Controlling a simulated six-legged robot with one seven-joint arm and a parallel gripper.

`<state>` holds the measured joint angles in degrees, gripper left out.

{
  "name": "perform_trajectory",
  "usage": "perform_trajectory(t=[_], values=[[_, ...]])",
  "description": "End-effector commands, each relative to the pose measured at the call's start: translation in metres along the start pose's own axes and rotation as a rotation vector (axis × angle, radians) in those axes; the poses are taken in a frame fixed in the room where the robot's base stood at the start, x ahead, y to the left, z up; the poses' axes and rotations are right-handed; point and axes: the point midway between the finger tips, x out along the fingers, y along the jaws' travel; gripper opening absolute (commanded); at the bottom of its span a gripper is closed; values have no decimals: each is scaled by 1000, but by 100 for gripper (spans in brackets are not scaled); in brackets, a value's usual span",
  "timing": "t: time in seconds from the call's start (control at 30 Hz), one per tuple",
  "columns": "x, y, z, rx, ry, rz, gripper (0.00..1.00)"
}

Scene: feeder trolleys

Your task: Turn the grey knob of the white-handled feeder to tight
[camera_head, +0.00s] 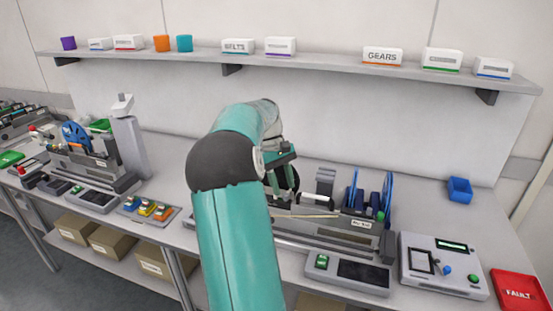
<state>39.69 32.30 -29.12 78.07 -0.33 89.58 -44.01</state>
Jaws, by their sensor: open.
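My teal and black arm reaches over the bench, and my gripper (283,182) hangs over the left part of a grey feeder trolley (345,238). The gripper is open, but its fingertips are small and partly hidden by my arm. A white cylindrical part (325,175), which looks like a handle, stands on this trolley just right of the gripper. I cannot make out the grey knob; that part of the trolley is partly covered by my arm and gripper. I cannot tell whether the gripper touches anything.
Blue reels (388,192) stand at the trolley's right end. A control panel (347,272) lies in front, with a white tester (442,264) and red fault tray (518,288) to the right. Another trolley (95,165) stands left. A shelf (300,62) with boxes runs above.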

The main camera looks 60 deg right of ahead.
Motion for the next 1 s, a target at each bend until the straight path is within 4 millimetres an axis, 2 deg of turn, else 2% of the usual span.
perform_trajectory(t=[0.3,0.5,0.7,1.0], values=[[-70,1,-1,1,2,3,41],[-101,1,-1,1,2,3,41],[-114,0,0,1,2,1,41],[-115,0,0,0,1,1,41]])
